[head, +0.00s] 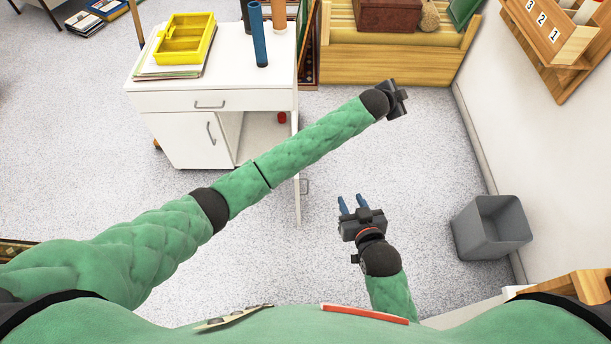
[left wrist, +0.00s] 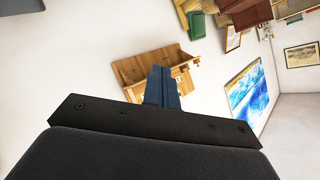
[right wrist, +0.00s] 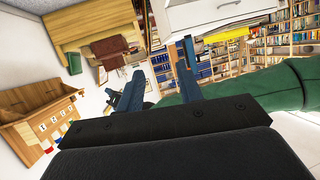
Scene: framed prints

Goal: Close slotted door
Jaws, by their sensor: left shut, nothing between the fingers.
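A white cabinet (head: 225,102) stands at the upper middle of the head view. Its left door (head: 180,140) is shut. Its right door (head: 298,200) stands open toward me, seen almost edge-on with its handle at the right; no slots can be made out. My left arm crosses in front of the opening. My left gripper (head: 398,98) is right of the cabinet, past the open door, with its fingers together in the left wrist view (left wrist: 162,88). My right gripper (head: 350,204) is open and empty, right of the door's near end and apart from it.
A yellow tray (head: 183,40), papers and blue and orange cylinders stand on the cabinet. A grey bin (head: 490,227) sits by the right wall. A wooden bench (head: 395,60) is at the back.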

